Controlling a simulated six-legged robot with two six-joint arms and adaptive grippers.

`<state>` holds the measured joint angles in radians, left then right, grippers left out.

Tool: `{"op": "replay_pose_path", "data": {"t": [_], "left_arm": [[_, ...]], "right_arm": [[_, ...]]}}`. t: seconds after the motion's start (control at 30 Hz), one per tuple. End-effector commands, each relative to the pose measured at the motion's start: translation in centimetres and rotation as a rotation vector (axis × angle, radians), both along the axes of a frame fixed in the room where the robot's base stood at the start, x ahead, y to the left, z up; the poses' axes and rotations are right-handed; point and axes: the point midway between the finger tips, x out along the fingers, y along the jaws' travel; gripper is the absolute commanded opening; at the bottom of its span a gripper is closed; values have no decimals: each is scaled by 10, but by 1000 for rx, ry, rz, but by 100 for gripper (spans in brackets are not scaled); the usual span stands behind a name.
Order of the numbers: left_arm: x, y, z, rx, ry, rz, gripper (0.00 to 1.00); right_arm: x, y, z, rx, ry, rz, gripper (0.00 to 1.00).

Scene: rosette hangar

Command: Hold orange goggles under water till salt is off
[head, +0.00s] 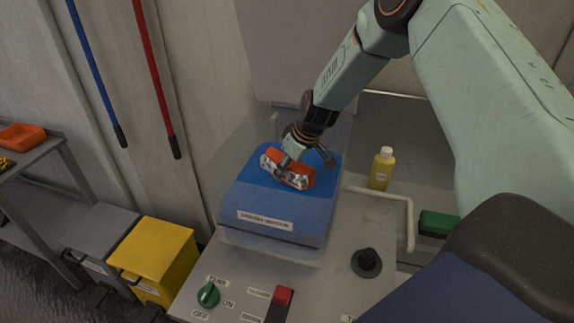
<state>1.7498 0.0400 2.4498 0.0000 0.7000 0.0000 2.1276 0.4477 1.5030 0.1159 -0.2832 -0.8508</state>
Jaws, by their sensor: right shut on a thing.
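The orange goggles (304,177) have pale, salt-like patches over their front. My right gripper (292,160) is shut on them, reaching down from the upper right. The goggles are at the top of a blue, water-like block in a clear-walled tank (268,238) with a white label on its front. Their upper part looks clear of the blue surface; I cannot tell how much of their lower part is under it. My left gripper is not in view.
A green knob (208,294) marked ON and OFF and a red-tipped lever (281,297) are on the panel in front. A yellow bottle (381,169) and a green block (438,223) stand right of the tank. A yellow bin (156,259) and an orange tray (21,136) are left.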

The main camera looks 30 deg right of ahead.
Motion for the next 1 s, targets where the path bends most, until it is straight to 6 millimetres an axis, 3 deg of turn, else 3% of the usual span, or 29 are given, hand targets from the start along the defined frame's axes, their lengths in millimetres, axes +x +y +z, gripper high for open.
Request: {"op": "replay_pose_path", "data": {"t": [0.03,0.7,1.0], "left_arm": [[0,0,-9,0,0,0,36],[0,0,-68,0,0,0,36],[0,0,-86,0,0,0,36]], "right_arm": [[0,0,-10,0,0,1,18],[0,0,-78,-1,-1,0,18],[0,0,-95,-1,-1,1,18]]}}
